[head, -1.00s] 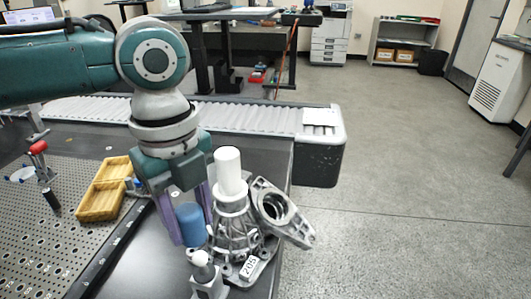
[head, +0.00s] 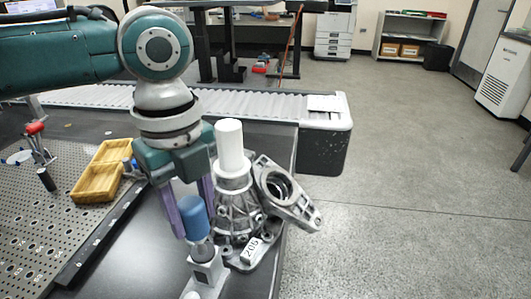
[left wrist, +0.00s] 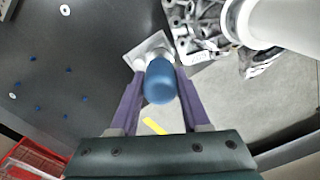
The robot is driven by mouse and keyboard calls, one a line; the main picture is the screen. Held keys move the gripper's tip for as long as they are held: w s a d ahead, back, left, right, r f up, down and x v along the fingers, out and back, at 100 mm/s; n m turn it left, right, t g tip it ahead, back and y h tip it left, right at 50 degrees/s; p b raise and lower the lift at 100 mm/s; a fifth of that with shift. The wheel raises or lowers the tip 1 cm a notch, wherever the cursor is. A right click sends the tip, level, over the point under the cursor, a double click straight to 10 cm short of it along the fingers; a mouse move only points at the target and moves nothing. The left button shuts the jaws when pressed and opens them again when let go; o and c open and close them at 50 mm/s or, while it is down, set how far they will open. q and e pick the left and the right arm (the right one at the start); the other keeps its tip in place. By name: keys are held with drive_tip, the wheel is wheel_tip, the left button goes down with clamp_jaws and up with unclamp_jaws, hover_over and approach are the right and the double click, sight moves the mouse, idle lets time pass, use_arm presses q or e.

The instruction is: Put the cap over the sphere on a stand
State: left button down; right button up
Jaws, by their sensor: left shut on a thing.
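The blue cap (head: 194,218) is held upright between the purple fingers of my left gripper (head: 192,222). In the left wrist view the cap (left wrist: 160,82) sits between the two fingertips (left wrist: 160,74). Directly below it in the head view is the grey sphere (head: 201,248) on its pale block-shaped stand (head: 208,270). The cap's lower edge is at or just over the top of the sphere; I cannot tell whether they touch. In the left wrist view the stand (left wrist: 150,46) shows behind the cap, which hides much of the sphere. My right gripper is out of view.
A metal casting (head: 236,210) with a white cylinder (head: 229,148) on top stands close right of the gripper. A flanged casting (head: 287,192) leans beside it. A yellow tray (head: 97,185) and a perforated plate (head: 60,225) lie left. The table's right edge is near.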

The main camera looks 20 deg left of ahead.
sight(197, 233)
use_arm(q)
drive_tip(key=shift+f+b, duration=1.15)
drive_tip(key=shift+f, duration=1.1)
drive_tip(key=shift+f, duration=0.2)
drive_tip(key=shift+c, duration=1.4)
unclamp_jaws()
wheel_tip(197, 233, up, 10)
drive_tip(key=p, duration=0.2)
drive_tip(key=shift+p, duration=0.4)
drive_tip(key=shift+d, duration=0.15)
